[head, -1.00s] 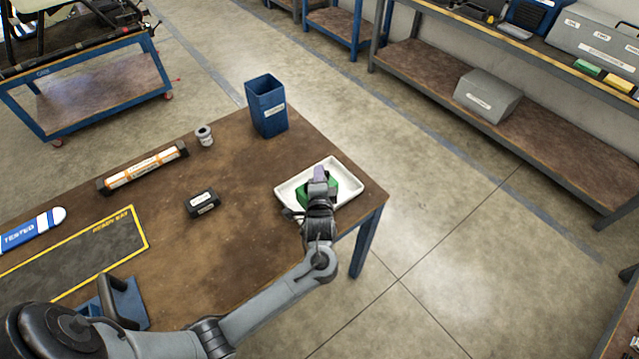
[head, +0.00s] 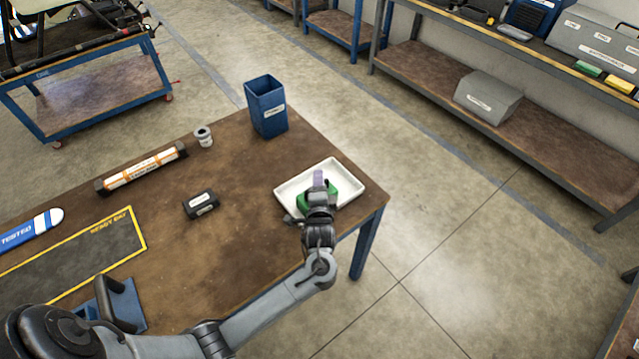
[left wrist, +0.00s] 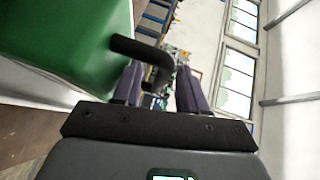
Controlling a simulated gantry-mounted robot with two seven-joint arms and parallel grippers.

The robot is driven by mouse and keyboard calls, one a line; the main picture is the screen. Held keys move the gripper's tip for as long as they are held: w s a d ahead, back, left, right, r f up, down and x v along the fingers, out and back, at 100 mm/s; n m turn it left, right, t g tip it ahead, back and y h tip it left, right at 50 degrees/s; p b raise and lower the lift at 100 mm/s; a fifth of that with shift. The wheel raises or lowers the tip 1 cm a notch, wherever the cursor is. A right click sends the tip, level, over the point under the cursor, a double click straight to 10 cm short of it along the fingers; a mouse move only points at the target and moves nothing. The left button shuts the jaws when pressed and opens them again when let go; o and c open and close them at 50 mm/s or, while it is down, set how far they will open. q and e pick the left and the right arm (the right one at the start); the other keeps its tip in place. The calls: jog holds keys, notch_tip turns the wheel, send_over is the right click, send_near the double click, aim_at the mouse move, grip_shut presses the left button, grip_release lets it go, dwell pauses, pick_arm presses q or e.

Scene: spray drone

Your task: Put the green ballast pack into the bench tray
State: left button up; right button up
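The green ballast pack (head: 345,187) is in the white bench tray (head: 290,193) near the right corner of the brown bench. My left gripper (head: 318,180) is right at the pack and hides part of it. In the left wrist view the green pack (left wrist: 65,40) fills the upper left, with a black curved handle (left wrist: 145,50) reaching across in front of the fingers. The purple-grey fingers of my left gripper (left wrist: 158,88) stand apart with a gap between them, and neither visibly presses on the handle. The pack's underside is hidden. My right gripper is not in view.
A blue bin (head: 267,108) stands behind the tray. A small black box (head: 201,203), a grey cylinder (head: 204,137) and an orange-white tube (head: 142,168) lie to the left. The bench between the box and the tray is clear.

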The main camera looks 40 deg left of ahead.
pick_arm(q)
jog(key=shift+r, duration=0.1)
jog(key=shift+s+d, duration=0.2)
jog(key=s+d+f+n+g+h+p, duration=0.2)
jog(key=s+d+n+g+h+p, duration=0.15)
jog(key=s+d+h, duration=0.8)
jog(key=s+d+n+g, duration=0.1)
jog(key=s+g, duration=0.1)
jog(key=s, duration=0.7)
jog(key=s+d+r+n+g+b, duration=0.1)
jog(key=s+n+g, duration=0.1)
jog(key=s, duration=0.7)
jog(key=shift+s+d+r+g+y, duration=0.2)
jog(key=shift+s+r+g+y, duration=0.1)
jog(key=shift+g+y, duration=0.25)
